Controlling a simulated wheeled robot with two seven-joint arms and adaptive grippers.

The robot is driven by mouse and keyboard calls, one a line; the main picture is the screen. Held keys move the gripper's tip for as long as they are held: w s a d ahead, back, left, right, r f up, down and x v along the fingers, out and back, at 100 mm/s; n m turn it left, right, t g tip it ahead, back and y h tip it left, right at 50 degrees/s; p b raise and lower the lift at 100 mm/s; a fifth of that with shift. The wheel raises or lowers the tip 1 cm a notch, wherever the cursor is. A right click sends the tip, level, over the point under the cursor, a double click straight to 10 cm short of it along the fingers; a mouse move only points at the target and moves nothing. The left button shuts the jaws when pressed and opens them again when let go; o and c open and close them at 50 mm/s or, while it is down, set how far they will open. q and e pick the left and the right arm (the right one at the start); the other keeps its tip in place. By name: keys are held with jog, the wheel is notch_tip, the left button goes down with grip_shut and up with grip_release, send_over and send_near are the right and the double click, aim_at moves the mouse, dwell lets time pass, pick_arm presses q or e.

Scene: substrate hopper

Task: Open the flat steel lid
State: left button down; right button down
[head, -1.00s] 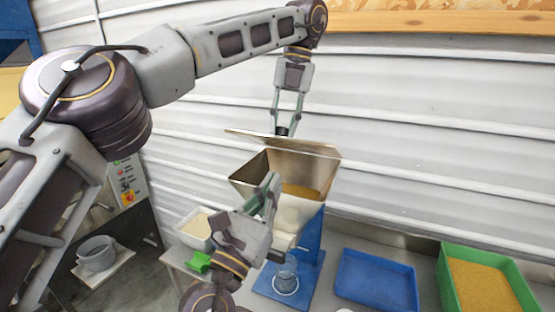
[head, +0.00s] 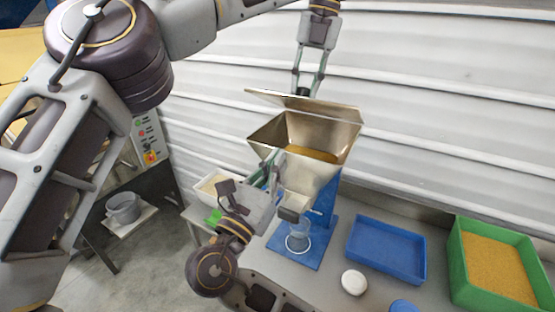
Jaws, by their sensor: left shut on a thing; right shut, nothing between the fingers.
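The flat steel lid (head: 310,106) stands raised and tilted above the back of the steel hopper (head: 333,176). The hopper's mouth is uncovered, with golden-brown grain (head: 312,154) inside. My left gripper (head: 302,92) is at the lid's far edge, shut on the lid; the exact contact is partly hidden behind the plate. My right gripper (head: 276,165) is shut and empty in front of the hopper's left front side, and hides part of it.
A white tub (head: 203,192) stands at left.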

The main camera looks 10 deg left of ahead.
send_near(304, 104)
jog(key=w+f, duration=0.1)
jog(key=w, duration=0.1)
jog(key=w+d+f, duration=0.1)
jog(key=w+f, duration=0.1)
jog(key=shift+w+d+f, duration=0.15)
jog(key=shift+w, duration=0.05)
jog(key=shift+w+d+r, duration=0.1)
jog(key=shift+w+r, duration=0.1)
jog(key=shift+r, duration=0.25)
jog(key=shift+w+d+r, duration=0.1)
jog(key=shift+w+r, duration=0.15)
jog(key=shift+r, duration=0.2)
jog(key=shift+w+r, duration=0.45)
jog(key=shift+r, duration=0.4)
jog(key=shift+d+r, duration=0.1)
jog(key=shift+r, duration=0.15)
pick_arm(q)
jog(key=shift+d+f, duration=0.1)
pick_arm(e)
jog(key=shift+w+d+r, duration=0.15)
jog(key=shift+w+r, duration=0.05)
jog(key=shift+r, duration=0.35)
